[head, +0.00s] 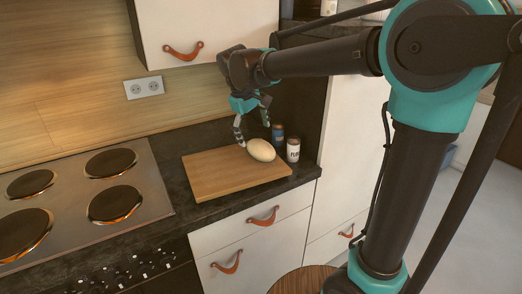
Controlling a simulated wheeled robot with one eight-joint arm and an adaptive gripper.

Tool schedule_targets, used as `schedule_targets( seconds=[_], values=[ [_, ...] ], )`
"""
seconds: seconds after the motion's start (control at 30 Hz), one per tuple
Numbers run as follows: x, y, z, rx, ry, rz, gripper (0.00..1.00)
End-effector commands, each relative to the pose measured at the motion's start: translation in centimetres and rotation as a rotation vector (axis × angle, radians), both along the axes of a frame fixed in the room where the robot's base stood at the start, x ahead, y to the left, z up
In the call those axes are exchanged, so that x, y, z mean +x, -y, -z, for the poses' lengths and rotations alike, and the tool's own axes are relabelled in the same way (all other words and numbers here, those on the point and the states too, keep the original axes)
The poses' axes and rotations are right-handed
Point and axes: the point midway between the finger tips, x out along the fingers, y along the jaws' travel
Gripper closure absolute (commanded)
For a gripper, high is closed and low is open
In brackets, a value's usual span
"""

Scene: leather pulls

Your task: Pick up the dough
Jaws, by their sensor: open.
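The dough (261,150) is a pale, smooth oval lump. It lies on the right part of a wooden cutting board (212,176) on the dark counter. My gripper (252,134) points down from above, just behind the dough in the picture. Its two fingers are spread, one by the dough's left end and one higher up behind its right side. The gripper is open and holds nothing. I cannot tell from this view whether a finger touches the dough.
A dark bottle (278,134) and a white labelled jar (293,150) stand close to the dough's right. A stove (75,205) with several burners is at left. A cabinet (206,33) with a leather pull hangs above. The board's left part is clear.

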Motion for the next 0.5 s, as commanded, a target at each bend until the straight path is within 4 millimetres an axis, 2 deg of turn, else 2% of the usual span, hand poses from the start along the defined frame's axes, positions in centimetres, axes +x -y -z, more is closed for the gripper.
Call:
schedule_targets(
  seconds=[0.1,0.27,0.5],
  values=[
    [0.3,0.2,1.2,0.0,0.0,0.0,0.11],
    [0.5,0.5,1.9,0.0,0.0,0.0,0.11],
    [1.3,1.3,5.0,0.001,0.001,0.001,0.11]
  ],
)
